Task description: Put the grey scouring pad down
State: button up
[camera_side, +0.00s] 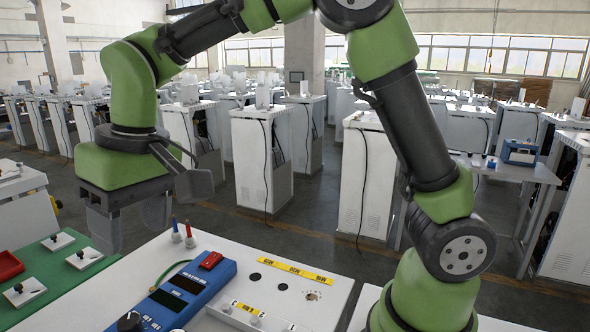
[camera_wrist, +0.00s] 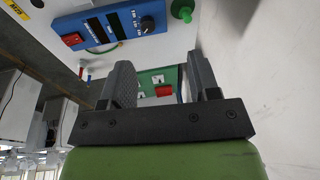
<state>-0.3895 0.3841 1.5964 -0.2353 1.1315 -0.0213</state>
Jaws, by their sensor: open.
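My gripper (camera_side: 130,222) hangs at the left in the side view, pointing down above the region between the green mat and the white panel. In the wrist view its two dark fingers (camera_wrist: 162,82) stand well apart, with nothing visible held between them. I cannot make out a grey scouring pad in either view. The green mat (camera_side: 58,272) lies below and left of my gripper; part of it shows between the fingers in the wrist view.
Several white blocks with black knobs (camera_side: 83,257) and a red tray (camera_side: 9,266) are on the mat. A blue instrument (camera_side: 185,296) lies on the white panel (camera_side: 330,311), near red and blue plugs (camera_side: 188,236). White cabinets (camera_side: 262,160) stand behind.

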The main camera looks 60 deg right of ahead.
jog(key=s+d+r+m+t, duration=0.2)
jog(key=s+d+r, duration=0.4)
jog(key=s+d, duration=0.15)
jog(key=s+d+m+t, duration=0.2)
jog(key=s+d+t, duration=0.1)
jog(key=s, duration=0.7)
jog(key=shift+d+f+m, duration=0.4)
jog(key=shift+d, duration=0.05)
jog(key=shift+o, duration=0.4)
jog(key=shift+w, duration=0.1)
